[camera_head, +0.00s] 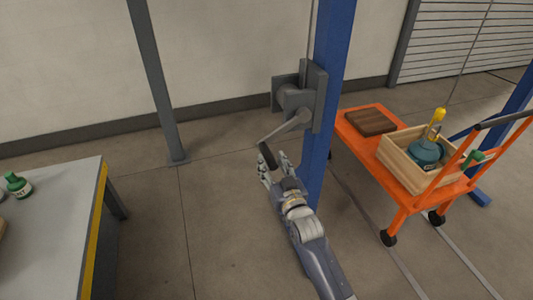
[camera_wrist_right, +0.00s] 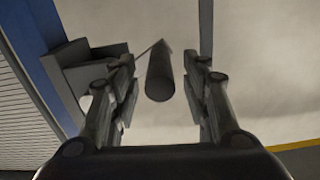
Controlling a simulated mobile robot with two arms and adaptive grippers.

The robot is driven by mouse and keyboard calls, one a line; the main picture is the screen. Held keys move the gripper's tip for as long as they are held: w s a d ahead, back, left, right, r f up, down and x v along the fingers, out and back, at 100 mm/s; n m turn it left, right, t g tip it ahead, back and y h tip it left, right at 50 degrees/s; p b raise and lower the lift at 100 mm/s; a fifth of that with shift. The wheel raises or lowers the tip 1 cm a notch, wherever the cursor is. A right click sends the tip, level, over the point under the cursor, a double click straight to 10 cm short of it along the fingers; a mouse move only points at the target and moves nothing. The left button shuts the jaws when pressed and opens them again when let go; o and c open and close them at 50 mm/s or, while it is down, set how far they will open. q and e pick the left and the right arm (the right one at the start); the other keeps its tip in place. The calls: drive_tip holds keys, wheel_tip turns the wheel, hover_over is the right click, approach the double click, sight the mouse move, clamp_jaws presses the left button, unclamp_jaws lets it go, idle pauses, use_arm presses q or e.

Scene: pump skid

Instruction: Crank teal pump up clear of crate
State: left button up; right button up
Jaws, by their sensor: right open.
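The teal pump (camera_head: 427,152) sits in the wooden crate (camera_head: 403,166) on the orange cart, with a yellow hook or fitting (camera_head: 437,120) at its top. The grey winch (camera_head: 297,98) is fixed to the blue post, and its crank arm (camera_head: 287,127) points down and left to a dark handle (camera_head: 267,155). My right gripper (camera_head: 274,168) is open just below and beside the handle. In the right wrist view the handle (camera_wrist_right: 160,76) stands between the two open fingers, with gaps on both sides. My left gripper is out of view.
The blue post (camera_head: 333,80) rises right beside my right arm. The orange cart (camera_head: 400,195) stands to the right, carrying a brown board (camera_head: 370,121). A grey table (camera_head: 50,225) with a green bottle (camera_head: 18,185) is at left. The floor between is clear.

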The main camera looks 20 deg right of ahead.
sight(267, 154)
drive_tip(key=shift+w, duration=2.35)
clamp_jaws()
